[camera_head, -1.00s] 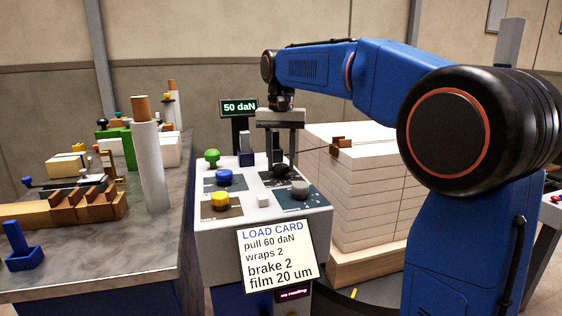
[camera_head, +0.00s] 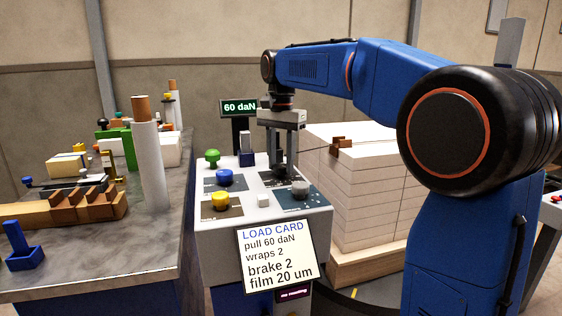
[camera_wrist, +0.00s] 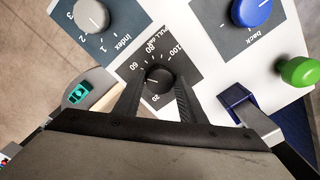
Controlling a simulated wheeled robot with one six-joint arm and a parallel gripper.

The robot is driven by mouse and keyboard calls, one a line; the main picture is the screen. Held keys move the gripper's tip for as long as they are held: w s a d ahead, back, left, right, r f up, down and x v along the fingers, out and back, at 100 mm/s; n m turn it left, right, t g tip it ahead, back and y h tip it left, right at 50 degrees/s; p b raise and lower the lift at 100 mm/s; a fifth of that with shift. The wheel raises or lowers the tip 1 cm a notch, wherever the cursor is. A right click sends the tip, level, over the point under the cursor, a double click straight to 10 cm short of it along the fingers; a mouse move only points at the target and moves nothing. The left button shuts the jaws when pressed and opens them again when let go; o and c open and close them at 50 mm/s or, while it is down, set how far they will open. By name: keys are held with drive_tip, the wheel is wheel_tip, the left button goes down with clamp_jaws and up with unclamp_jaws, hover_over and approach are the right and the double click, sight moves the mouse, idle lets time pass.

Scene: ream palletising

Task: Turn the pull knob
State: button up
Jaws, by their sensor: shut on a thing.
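The black pull knob (camera_wrist: 158,79) sits on a dark scale plate marked 20 to 100 in the wrist view. My gripper (camera_wrist: 159,84) has one finger on each side of it and is shut on it. In the head view my gripper (camera_head: 279,160) points straight down at the panel (camera_head: 262,215), and its fingers mostly hide the knob. The display (camera_head: 239,107) behind the panel reads 60 daN. The load card (camera_head: 274,255) on the panel's front reads pull 60 daN, wraps 2, brake 2, film 20 um.
Blue (camera_head: 224,177), yellow (camera_head: 220,200) and grey (camera_head: 300,187) knobs and a green mushroom-shaped knob (camera_head: 212,158) stand close by on the panel. A stack of white reams (camera_head: 370,200) is just right. A cluttered bench (camera_head: 110,245) is left.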

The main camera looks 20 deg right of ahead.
sight(281, 166)
drive_tip(key=o, duration=1.1)
drive_tip(key=shift+c, duration=0.2)
wheel_tip(281, 166, up, 17)
drive_tip(key=shift+r, duration=0.2)
drive_tip(key=shift+s, duration=0.1)
